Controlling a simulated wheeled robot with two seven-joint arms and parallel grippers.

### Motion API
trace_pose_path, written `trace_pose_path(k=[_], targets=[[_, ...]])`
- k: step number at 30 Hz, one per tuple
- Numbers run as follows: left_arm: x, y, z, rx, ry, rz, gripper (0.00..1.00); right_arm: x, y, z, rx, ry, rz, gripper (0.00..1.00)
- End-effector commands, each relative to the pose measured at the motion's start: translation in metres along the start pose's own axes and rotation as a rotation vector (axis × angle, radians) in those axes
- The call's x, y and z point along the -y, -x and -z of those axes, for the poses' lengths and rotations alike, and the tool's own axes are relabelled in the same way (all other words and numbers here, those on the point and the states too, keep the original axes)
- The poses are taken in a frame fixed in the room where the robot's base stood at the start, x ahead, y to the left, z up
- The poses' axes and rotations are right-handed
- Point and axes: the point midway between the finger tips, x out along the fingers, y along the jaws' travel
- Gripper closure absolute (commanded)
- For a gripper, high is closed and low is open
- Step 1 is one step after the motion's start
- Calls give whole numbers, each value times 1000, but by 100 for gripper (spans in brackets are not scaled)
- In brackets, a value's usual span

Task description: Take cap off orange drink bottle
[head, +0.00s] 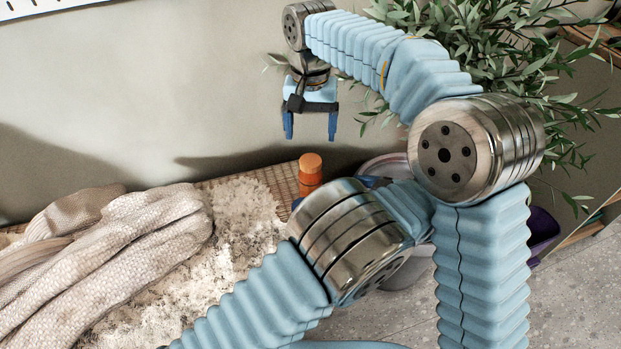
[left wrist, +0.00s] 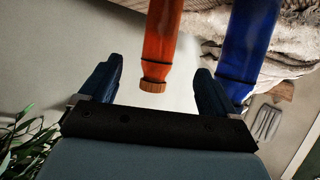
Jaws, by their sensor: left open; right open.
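The orange drink bottle (head: 309,184) stands on the woven bench end, its lower part behind my left arm. Its orange cap (head: 311,161) is on top. In the left wrist view the bottle (left wrist: 161,35) shows upside down, with its ribbed cap (left wrist: 153,86) in line between the fingers, a gap on each side. My left gripper (left wrist: 160,72) is open and empty; my arm mostly hides it in the head view. My right gripper (head: 310,122) is open and empty, pointing down, above the bottle and apart from it.
A blue bottle-like object (left wrist: 250,42) is beside the orange bottle in the left wrist view. A knitted blanket (head: 110,240) and a pale shaggy cover (head: 245,220) lie on the bench. A leafy plant (head: 500,50) is behind my right arm. A wall stands behind the bench.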

Motion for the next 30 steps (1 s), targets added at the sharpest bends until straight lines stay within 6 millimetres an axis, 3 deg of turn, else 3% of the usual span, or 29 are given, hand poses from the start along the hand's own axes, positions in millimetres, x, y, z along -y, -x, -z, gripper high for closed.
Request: trace_pose_path(k=[5,18,24,30], targets=[[0,-18,0,-1,0,1,10,0,0,0,0,0,0,20],[1,-110,1,-3,0,2,10,0,0,0,0,0,0,20],[0,-132,0,-2,0,1,10,0,0,0,0,0,0,20],[0,-137,1,-1,1,0,10,0,0,0,0,0,0,20]])
